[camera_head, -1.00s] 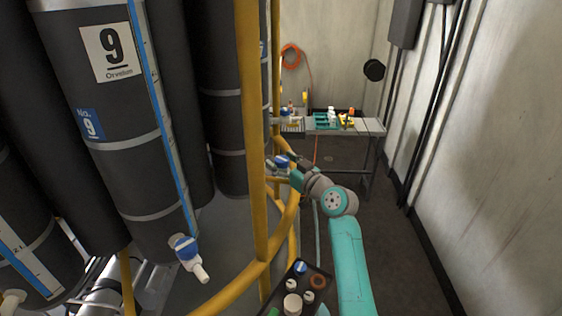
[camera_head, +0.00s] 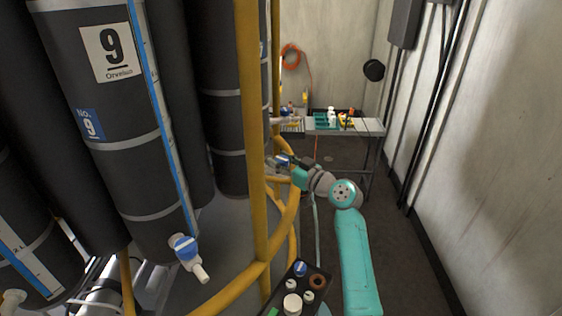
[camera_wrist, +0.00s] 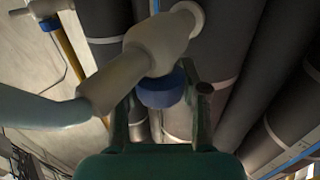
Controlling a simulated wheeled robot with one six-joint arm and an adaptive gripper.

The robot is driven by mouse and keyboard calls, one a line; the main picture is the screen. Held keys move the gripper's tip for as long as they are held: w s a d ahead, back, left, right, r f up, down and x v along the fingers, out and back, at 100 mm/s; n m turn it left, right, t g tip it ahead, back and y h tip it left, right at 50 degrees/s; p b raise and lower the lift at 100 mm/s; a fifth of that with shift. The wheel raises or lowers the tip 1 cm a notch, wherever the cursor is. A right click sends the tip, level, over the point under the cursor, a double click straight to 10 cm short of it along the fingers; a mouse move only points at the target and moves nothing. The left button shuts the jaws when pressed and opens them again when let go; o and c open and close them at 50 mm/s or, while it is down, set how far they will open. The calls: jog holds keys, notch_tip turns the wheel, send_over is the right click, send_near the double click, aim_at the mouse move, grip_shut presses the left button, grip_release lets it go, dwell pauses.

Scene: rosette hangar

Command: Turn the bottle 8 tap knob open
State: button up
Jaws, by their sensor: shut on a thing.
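In the wrist view, a pale tap (camera_wrist: 160,42) with a blue knob (camera_wrist: 163,88) fills the middle, and a pale hose-like piece runs from its spout to the left. My gripper (camera_wrist: 160,95) has its two green fingers on either side of the blue knob, shut on it. In the head view, my gripper (camera_head: 284,163) is partly hidden at the tap, just right of the yellow post. No number 8 label shows, and the knob's turn angle is hard to read.
A dark bottle labelled 9 (camera_head: 107,110) stands at left, with its own blue-knobbed tap (camera_head: 186,257). Yellow rails (camera_head: 252,140) stand between the bottles and my arm. A tray of small items (camera_head: 297,290) is low in front. A bench (camera_head: 370,126) stands at the back; floor to the right is clear.

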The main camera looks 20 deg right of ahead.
jog(key=shift+f+n+g+y, duration=0.1)
jog(key=shift+n+g+y, duration=1.6)
jog(key=shift+y, duration=0.4)
jog(key=o, duration=1.2)
jog(key=shift+c, duration=0.2)
jog(key=v, duration=1.2)
jog(key=shift+s, duration=0.1)
